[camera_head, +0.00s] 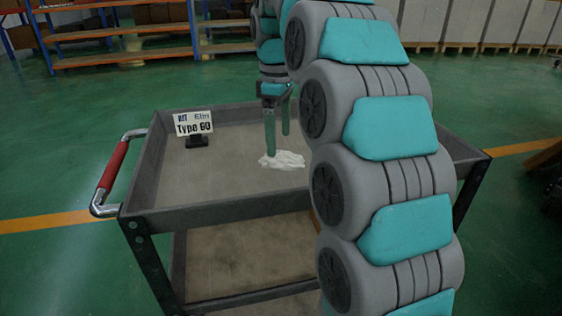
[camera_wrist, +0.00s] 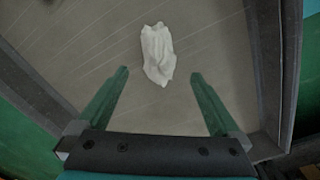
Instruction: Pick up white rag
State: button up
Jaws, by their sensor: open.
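A crumpled white rag (camera_head: 282,160) lies on the top tray of a grey cart (camera_head: 225,213). In the wrist view the white rag (camera_wrist: 157,54) lies ahead of the fingertips, roughly centred between them. My gripper (camera_head: 278,128) points down over the tray, above or just behind the rag in the head view. It also shows in the wrist view (camera_wrist: 159,73), with its two green fingers spread wide and nothing between them. My gripper appears apart from the rag. My arm hides the right part of the tray in the head view.
A small sign reading "Type 60" (camera_head: 193,124) stands on a black base at the tray's left. The tray has raised walls, and a red-gripped handle (camera_head: 113,166) juts out at left. Shelving (camera_head: 125,45) stands behind. Most of the visible tray is bare.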

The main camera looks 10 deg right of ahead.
aim_at(280, 151)
jog(key=shift+w+d+f+p, duration=0.1)
jog(key=shift+f+p, duration=0.2)
jog(key=shift+f, duration=2.15)
jog(key=shift+c, duration=0.2)
jog(key=c, duration=1.3)
jog(key=shift+r, duration=0.1)
